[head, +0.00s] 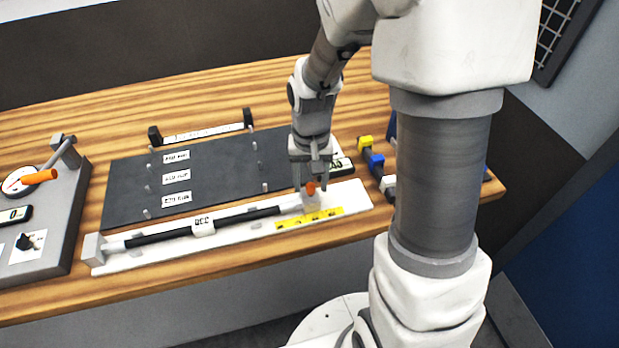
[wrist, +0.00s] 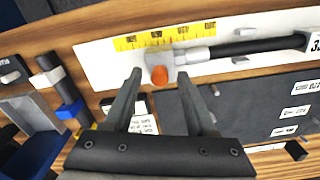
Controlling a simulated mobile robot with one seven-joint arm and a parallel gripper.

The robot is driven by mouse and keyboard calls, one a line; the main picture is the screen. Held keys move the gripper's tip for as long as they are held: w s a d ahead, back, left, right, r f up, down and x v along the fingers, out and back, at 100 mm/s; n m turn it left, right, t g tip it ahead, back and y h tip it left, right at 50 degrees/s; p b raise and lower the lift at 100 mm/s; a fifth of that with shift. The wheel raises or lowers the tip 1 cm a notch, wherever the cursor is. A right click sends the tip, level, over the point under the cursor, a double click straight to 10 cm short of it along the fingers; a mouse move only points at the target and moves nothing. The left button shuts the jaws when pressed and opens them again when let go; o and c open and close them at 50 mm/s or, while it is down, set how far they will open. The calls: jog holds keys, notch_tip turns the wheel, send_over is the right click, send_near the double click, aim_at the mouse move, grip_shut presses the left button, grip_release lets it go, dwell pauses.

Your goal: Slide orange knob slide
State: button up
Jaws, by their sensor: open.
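The orange knob (head: 311,187) sits on a light slide block (head: 312,203) at the right end of a black rail on a white base plate (head: 150,255). In the wrist view the orange knob (wrist: 159,75) shows just beyond the fingertips, between their lines. My gripper (head: 307,180) is over the knob, with the fingers pointing down. In the wrist view my gripper (wrist: 160,80) is open, one finger to each side of the knob, with gaps showing. Contact with the knob cannot be told.
A yellow scale strip (head: 310,217) lies along the plate beside the block. A dark panel (head: 215,175) with labels and pegs lies behind the rail. A grey gauge box (head: 45,225) stands at left. Yellow and blue fittings (head: 371,155) stand to the right of my gripper.

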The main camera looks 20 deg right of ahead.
jog(key=shift+f, duration=0.1)
grip_shut()
dwell(1.4)
